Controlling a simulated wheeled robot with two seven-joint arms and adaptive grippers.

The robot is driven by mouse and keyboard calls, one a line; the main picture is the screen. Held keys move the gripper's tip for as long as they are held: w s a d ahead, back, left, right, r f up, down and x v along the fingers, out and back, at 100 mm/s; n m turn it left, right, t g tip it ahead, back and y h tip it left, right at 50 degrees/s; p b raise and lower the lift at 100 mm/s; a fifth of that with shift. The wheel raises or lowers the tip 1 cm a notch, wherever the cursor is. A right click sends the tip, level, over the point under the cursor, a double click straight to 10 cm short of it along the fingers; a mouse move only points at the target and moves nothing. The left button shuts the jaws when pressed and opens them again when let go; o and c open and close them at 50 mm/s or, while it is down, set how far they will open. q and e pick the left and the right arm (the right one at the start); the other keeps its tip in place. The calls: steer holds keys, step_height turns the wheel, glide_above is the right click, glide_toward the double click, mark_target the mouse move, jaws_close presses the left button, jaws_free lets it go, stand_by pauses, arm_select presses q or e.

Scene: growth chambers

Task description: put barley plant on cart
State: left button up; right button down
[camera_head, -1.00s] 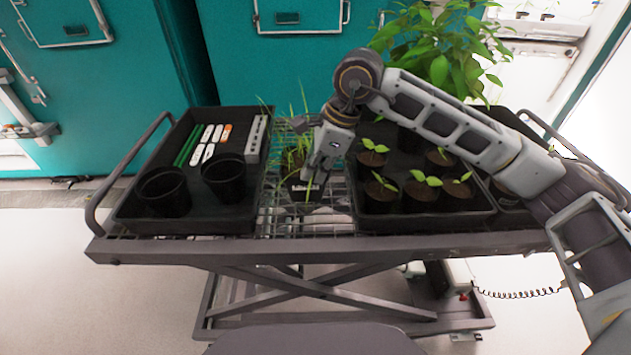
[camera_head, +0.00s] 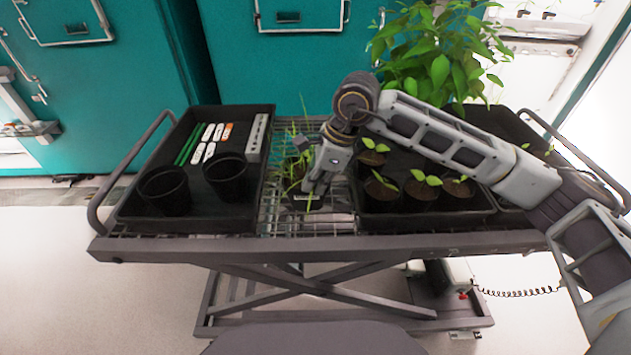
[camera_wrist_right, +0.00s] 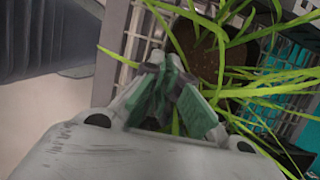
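The barley plant (camera_head: 296,170), with thin grassy leaves in a small dark pot, is at the wire deck of the cart (camera_head: 300,248), in the gap between two black trays. My right gripper (camera_head: 308,189) reaches down at the pot's right side, its fingers close together at the rim. The wrist view shows the fingers (camera_wrist_right: 172,85) nearly together beside the brown soil of the barley plant (camera_wrist_right: 200,48), with leaves crossing them. Whether the pot's base touches the deck is hidden. My left gripper is not in view.
The left tray (camera_head: 262,190) holds two empty black pots (camera_head: 165,192), labels and green sticks. The right tray (camera_head: 470,222) holds several potted seedlings close to my right gripper. A large leafy plant (camera_head: 430,55) stands behind. Bare wire deck shows in front of the barley pot.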

stand_by(0.3)
steer(key=c, duration=1.6)
jaws_free()
steer(key=shift+c, duration=0.2)
steer(key=shift+r, duration=0.1)
steer(key=b+v, duration=0.1)
steer(key=v, duration=1.1)
